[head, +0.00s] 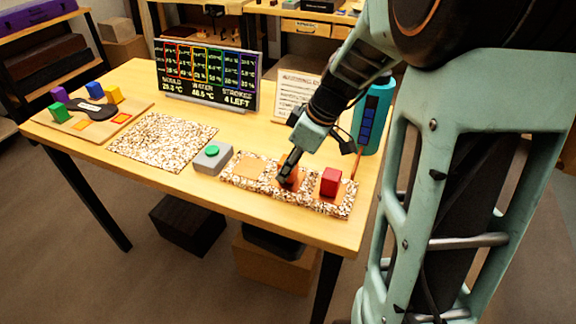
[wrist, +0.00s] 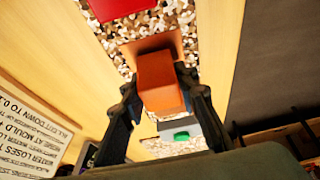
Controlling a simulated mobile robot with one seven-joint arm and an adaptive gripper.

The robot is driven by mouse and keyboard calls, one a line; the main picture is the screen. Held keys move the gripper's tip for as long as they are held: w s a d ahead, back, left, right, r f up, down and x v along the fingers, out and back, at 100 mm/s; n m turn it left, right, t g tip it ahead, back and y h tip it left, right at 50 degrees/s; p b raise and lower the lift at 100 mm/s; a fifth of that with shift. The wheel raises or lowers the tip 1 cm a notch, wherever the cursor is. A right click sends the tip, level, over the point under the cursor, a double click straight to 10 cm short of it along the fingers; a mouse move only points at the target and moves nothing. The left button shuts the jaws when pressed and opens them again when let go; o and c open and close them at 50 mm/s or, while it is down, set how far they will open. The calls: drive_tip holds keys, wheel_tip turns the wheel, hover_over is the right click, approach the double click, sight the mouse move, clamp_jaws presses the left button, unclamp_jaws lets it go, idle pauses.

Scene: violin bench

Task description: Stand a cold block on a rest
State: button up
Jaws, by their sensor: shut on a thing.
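My gripper (head: 287,181) is shut on an orange block (wrist: 158,82), seen close up between the fingers in the wrist view. The block is at the middle of a speckled strip (head: 335,210) on the bench; a tan-orange pad (wrist: 152,43) shows beside it in the wrist view. I cannot tell whether the block touches the strip. A red block (head: 330,181) stands on the strip's right part. A bare tan pad (head: 249,166) lies on its left part. In the head view my fingers partly hide the orange block (head: 292,184).
A grey box with a green button (head: 212,157) sits left of the strip. A speckled mat (head: 160,142) lies farther left. A wooden board (head: 75,128) holds purple, blue, yellow and green blocks around a dark shape. A display (head: 208,78), a sign (head: 296,97) and a teal bottle (head: 373,115) stand behind.

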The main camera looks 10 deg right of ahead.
drive_tip(key=shift+f, duration=0.25)
drive_tip(key=o, duration=1.2)
drive_tip(key=v, duration=1.2)
drive_tip(key=shift+a+r, duration=0.1)
